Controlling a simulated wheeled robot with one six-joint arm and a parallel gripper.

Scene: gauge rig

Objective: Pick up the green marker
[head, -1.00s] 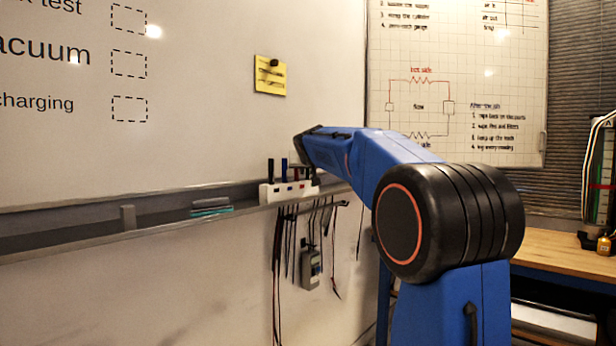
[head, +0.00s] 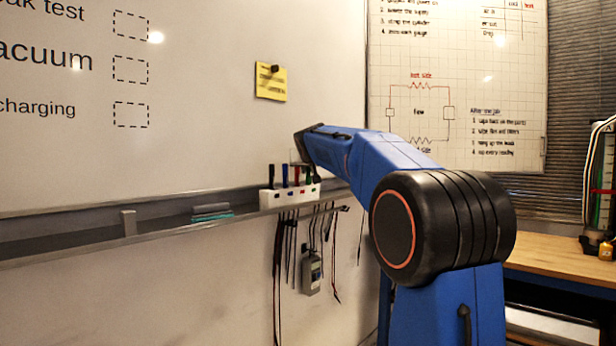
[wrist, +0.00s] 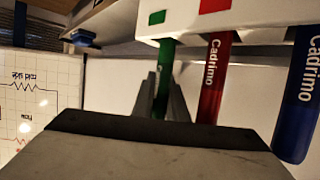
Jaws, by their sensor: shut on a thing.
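The green marker (wrist: 163,75) stands between the two fingers of my gripper (wrist: 163,85) in the wrist view, which looks upside down. My gripper is shut on it. The marker's far end still meets the white holder (wrist: 240,22), by a green label. In the head view the green marker (head: 308,173) is the rightmost in the white holder (head: 290,196), just below the end of my arm. My fingers are mostly hidden there.
A red marker (wrist: 213,75) stands close beside my fingers, and a blue marker (wrist: 298,95) is farther right. A black marker (head: 272,172) is at the holder's left end. Cables and a grey meter (head: 312,272) hang below the tray. An eraser (head: 212,211) lies left.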

